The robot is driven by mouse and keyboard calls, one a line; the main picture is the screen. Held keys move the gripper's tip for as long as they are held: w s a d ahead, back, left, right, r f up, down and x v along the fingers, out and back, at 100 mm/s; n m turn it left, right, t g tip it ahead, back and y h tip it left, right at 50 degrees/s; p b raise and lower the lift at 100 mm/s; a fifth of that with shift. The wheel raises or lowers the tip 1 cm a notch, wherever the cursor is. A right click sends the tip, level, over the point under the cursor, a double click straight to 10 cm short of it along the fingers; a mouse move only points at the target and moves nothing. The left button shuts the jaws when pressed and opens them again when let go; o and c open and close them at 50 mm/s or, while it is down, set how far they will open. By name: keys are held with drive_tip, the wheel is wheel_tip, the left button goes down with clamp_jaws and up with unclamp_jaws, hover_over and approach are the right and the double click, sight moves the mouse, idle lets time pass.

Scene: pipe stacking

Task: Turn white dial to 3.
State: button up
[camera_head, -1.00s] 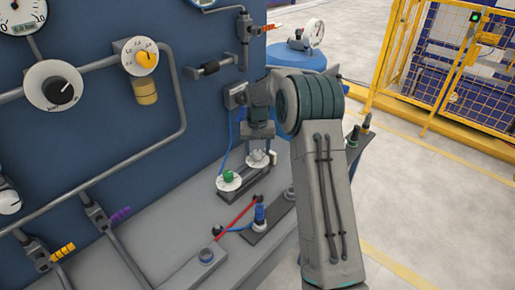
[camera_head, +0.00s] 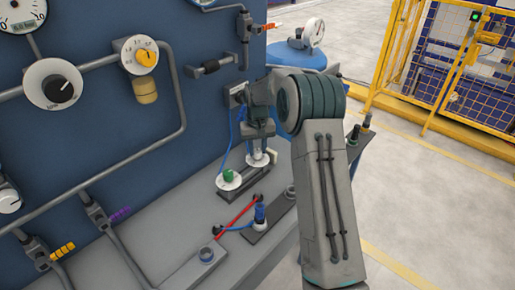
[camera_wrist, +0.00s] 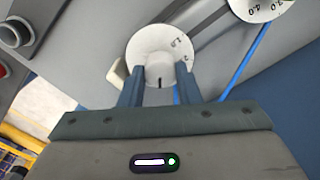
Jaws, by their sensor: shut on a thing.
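The white dial has a round pale plate with a white knob (camera_wrist: 160,72) in the middle, in the wrist view. A dark pointer line on the knob points to the picture's lower edge. Small numerals show at the plate's upper right; the numeral at the pointer is hidden or too small to read. My gripper (camera_wrist: 160,83) has one finger on each side of the knob and is shut on it. In the head view the white dial (camera_head: 259,159) stands beneath my gripper (camera_head: 258,146), on the bench beside the green dial (camera_head: 229,176).
A second numbered plate (camera_wrist: 258,5) is at the wrist view's upper right, with a blue cable near it. A blue-topped post (camera_head: 260,213) and a red rod (camera_head: 234,217) are in front on the bench. The blue panel (camera_head: 215,120) with pipes and gauges rises behind.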

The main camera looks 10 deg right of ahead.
sight(258, 150)
drive_tip(key=n, duration=0.4)
drive_tip(key=shift+n, duration=1.8)
drive_tip(key=o, duration=1)
wheel_tip(258, 150, up, 14)
drive_tip(key=shift+f+b, duration=0.1)
drive_tip(key=shift+b, duration=0.3)
